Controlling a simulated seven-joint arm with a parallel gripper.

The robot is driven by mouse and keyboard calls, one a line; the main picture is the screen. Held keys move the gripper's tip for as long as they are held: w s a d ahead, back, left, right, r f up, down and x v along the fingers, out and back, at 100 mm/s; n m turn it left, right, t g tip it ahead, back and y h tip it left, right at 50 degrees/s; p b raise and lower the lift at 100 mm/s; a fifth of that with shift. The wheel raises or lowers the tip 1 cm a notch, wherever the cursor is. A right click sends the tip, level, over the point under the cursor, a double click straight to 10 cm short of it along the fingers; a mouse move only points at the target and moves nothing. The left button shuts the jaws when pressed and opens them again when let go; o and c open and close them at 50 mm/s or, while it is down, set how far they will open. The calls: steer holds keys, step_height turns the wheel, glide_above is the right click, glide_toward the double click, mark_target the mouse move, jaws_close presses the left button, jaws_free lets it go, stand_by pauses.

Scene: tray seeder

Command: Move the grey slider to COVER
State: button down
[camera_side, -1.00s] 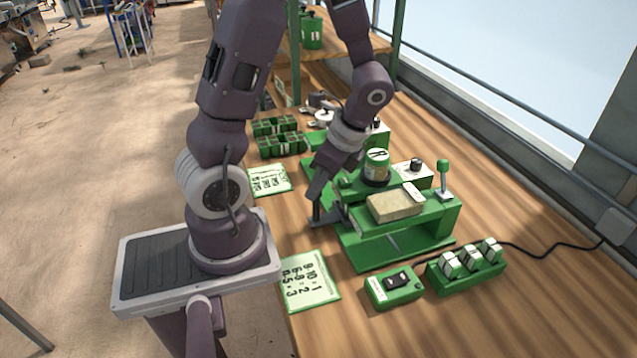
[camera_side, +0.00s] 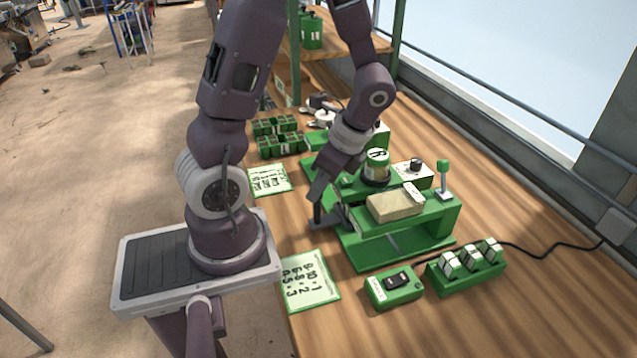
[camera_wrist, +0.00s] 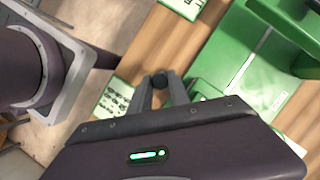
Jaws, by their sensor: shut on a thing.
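The green seeder (camera_side: 385,250) stands on the wooden bench, with a tan block on its top. My gripper (camera_side: 317,220) is low at the seeder's left side. In the wrist view, the fingers of my gripper (camera_wrist: 160,88) are closed around a dark round knob, which appears to be the end of the grey slider (camera_wrist: 160,80). The rest of the slider is hard to make out.
A number card (camera_side: 310,282) and another written card (camera_side: 269,180) lie near the bench's left edge. A green switch box (camera_side: 393,288) and a rack of white-and-green pieces (camera_side: 466,277) stand in front. Green seed trays (camera_side: 280,145) sit behind. Bare bench lies at right.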

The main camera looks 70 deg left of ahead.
steer(key=d, duration=1)
steer(key=shift+w, duration=0.1)
steer(key=c, duration=1.3)
jaws_free()
steer(key=shift+o, duration=0.2)
steer(key=v, duration=0.7)
